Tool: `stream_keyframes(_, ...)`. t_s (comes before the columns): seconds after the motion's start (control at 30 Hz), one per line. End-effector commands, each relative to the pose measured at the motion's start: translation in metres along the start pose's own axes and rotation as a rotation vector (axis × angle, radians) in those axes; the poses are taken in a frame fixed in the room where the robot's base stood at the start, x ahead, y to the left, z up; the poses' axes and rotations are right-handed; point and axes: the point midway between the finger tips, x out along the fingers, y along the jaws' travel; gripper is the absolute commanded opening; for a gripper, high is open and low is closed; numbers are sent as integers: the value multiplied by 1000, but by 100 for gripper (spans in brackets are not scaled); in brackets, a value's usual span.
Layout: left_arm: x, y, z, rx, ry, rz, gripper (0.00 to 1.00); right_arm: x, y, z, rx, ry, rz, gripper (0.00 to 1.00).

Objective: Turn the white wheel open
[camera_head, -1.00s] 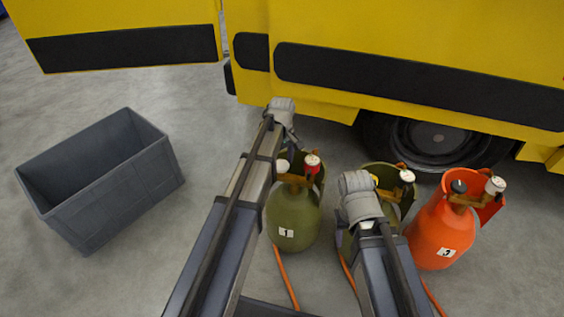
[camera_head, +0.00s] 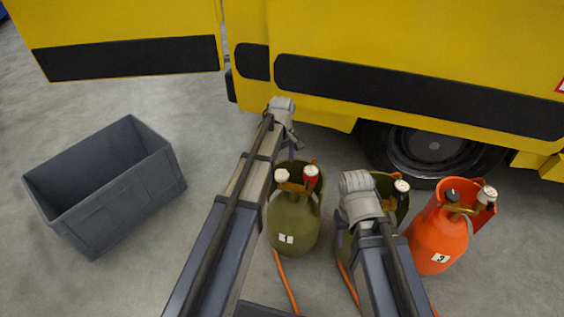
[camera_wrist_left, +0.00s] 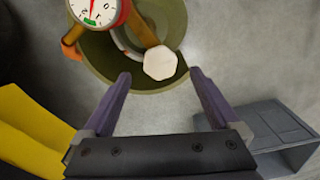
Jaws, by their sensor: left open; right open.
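The white wheel (camera_head: 281,175) is the pale knob at the top left of the green cylinder labelled 1 (camera_head: 293,223). In the left wrist view the white wheel (camera_wrist_left: 159,62) is a faceted knob on a brass stem, just beyond the fingertips and between their lines, slightly right of centre. A red-rimmed gauge (camera_wrist_left: 95,10) is left of it. My left gripper (camera_head: 296,149) points down behind the cylinder's top. Its fingers (camera_wrist_left: 160,78) are open and empty, apart from the wheel. My right gripper is over the second green cylinder; its wrist (camera_head: 360,195) shows, its fingertips are hidden.
An orange cylinder labelled 3 (camera_head: 437,243) stands at right. A grey open bin (camera_head: 125,207) is on the floor at left. The yellow vehicle (camera_head: 400,40) with a dark wheel closes off the back. Orange hoses trail forward. Floor between bin and cylinders is clear.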

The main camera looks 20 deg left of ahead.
Motion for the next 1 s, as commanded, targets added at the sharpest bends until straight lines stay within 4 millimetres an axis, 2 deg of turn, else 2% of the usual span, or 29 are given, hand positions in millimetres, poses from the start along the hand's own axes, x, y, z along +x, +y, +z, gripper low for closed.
stream_keyframes(0.03, -14, 0, 0, 0, 0, 0, 95, -14, 2, 1, 1, -1, 0, 50)
stream_keyframes(0.2, -27, 0, 0, 0, 0, 0, 95, -27, 3, 2, 3, -1, -1, 50)
stream_keyframes(0.77, -27, -1, 2, 5, 0, -1, 95, -27, 3, 2, 3, -1, -1, 50)
stream_keyframes(0.87, -27, -7, 20, 76, 2, -6, 95, -27, 3, 2, 3, -1, -1, 50)
stream_keyframes(0.97, -27, -23, 63, 265, 9, -21, 95, -27, 3, 2, 3, -1, -1, 50)
stream_keyframes(1.0, -27, -32, 84, 364, 13, -30, 95, -27, 3, 2, 3, -1, -1, 50)
